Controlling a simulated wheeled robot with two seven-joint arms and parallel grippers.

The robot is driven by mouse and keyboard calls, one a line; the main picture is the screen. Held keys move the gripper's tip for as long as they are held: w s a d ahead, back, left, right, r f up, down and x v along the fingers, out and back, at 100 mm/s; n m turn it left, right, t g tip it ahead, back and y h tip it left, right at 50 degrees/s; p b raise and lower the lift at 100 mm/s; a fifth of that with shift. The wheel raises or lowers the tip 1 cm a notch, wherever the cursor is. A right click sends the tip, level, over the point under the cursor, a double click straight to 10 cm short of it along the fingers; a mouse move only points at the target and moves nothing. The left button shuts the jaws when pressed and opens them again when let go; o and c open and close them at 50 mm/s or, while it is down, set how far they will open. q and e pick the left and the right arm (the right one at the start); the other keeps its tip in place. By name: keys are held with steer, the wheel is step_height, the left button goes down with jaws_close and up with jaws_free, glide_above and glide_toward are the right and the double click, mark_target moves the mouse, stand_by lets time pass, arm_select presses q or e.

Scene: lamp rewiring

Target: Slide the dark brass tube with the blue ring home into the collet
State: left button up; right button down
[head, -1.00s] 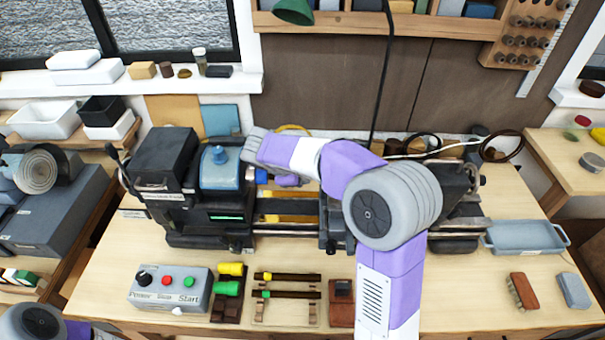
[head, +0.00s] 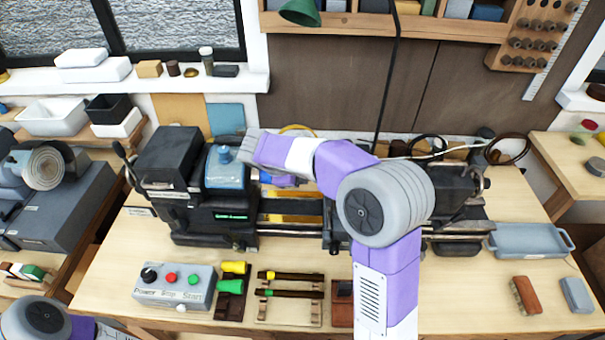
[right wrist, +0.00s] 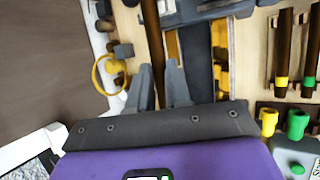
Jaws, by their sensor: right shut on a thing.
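The small lathe stands on the bench, with its blue-covered headstock (head: 225,168) at left. My right arm reaches over the lathe, and its gripper is beside the headstock's right side, largely hidden by the arm in the head view. In the right wrist view my right gripper (right wrist: 161,85) is shut on a dark brass tube (right wrist: 152,45), which runs up out of the picture. A small blue spot (head: 265,177) shows between headstock and gripper, perhaps the tube's ring. The collet is hidden, so I cannot tell whether the tube is inside it. My left gripper is out of view.
Two dark tubes with yellow (head: 270,275) and green (head: 265,292) rings lie on a wooden rack in front of the lathe. A control box (head: 175,287) stands at left. A grey tray (head: 530,240), brush (head: 525,295) and block (head: 576,295) are at right.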

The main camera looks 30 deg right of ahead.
steer(key=shift+w+a+p, duration=0.3)
steer(key=shift+w+a, duration=0.1)
steer(key=shift+a, duration=0.2)
steer(key=c, duration=1)
jaws_free()
steer(key=v, duration=0.7)
steer(key=shift+a+r, duration=0.15)
steer(key=shift+r, duration=0.1)
steer(key=shift+s, duration=0.1)
